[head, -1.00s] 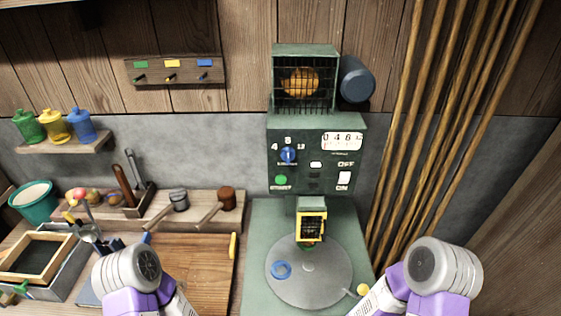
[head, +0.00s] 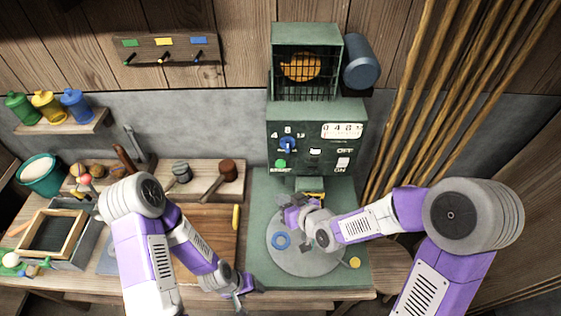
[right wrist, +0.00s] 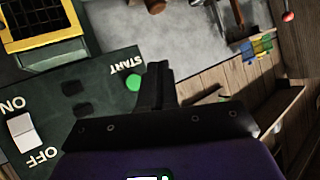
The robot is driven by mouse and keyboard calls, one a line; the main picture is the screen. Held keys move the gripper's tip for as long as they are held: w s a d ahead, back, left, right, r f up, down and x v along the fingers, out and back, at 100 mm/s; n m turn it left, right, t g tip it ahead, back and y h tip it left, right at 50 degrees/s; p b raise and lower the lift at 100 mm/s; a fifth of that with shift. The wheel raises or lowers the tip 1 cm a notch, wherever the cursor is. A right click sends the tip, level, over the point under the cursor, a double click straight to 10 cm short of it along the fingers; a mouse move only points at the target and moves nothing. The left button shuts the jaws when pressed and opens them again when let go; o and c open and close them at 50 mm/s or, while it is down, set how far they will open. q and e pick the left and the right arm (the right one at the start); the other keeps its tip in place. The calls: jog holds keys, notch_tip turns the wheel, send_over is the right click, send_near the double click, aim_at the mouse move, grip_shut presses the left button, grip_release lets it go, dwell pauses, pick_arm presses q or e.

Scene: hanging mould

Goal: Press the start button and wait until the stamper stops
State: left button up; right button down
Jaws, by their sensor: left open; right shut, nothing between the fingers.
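The green machine's panel (head: 308,128) carries a round green start button (head: 281,163) at its lower left. In the right wrist view the button (right wrist: 133,83) is beside my right fingers, its edge close to them; I cannot tell whether they touch. My right gripper (head: 290,206) is shut and empty, below the panel in the head view; its fingers (right wrist: 158,80) stand together in the wrist view. The yellow-framed stamper (head: 314,195) is mostly hidden behind my right gripper; in the wrist view its yellow frame (right wrist: 42,43) shows. My left gripper (head: 243,288) is open and empty at the front edge.
A white ON/OFF switch (head: 343,163) is at the panel's right. A wooden board (head: 212,222) and mallet (head: 226,172) lie left. Leaning poles (head: 455,90) stand right.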

aim_at(283, 173)
jog(key=shift+w, duration=0.15)
jog(key=w+p, duration=0.1)
jog(key=w, duration=0.7)
jog(key=shift+w+p, duration=0.3)
jog(key=shift+p, duration=0.05)
jog(key=shift+w, duration=0.1)
dwell(1.7)
jog(key=shift+w+b, duration=0.3)
jog(key=shift+w, duration=0.05)
